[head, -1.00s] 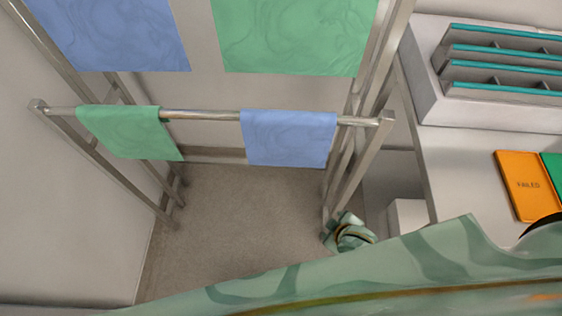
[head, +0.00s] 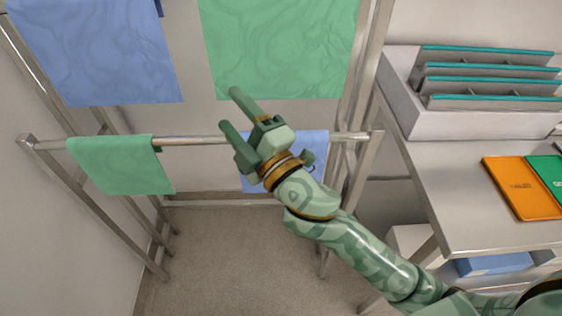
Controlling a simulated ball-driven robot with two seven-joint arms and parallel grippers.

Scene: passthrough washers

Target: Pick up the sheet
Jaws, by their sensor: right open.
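Several sheets hang on a metal rack. A large green sheet (head: 280,45) hangs at the top right and a large blue sheet (head: 95,50) at the top left. On the lower bar, a small green sheet (head: 120,165) hangs at the left. A small blue sheet (head: 315,148) hangs at the right, partly hidden behind my right gripper. My right gripper (head: 232,110) is open and empty, its fingers pointing up and left in front of the lower bar, close below the large green sheet. I cannot tell whether it touches any sheet. My left gripper is out of view.
The metal rack's lower bar (head: 195,141) runs across the middle. At right, a table (head: 440,190) carries a grey tray with dividers (head: 480,122), an orange card (head: 520,187) and a green card (head: 548,172). A blue box (head: 495,264) is under the table. Floor below the rack is clear.

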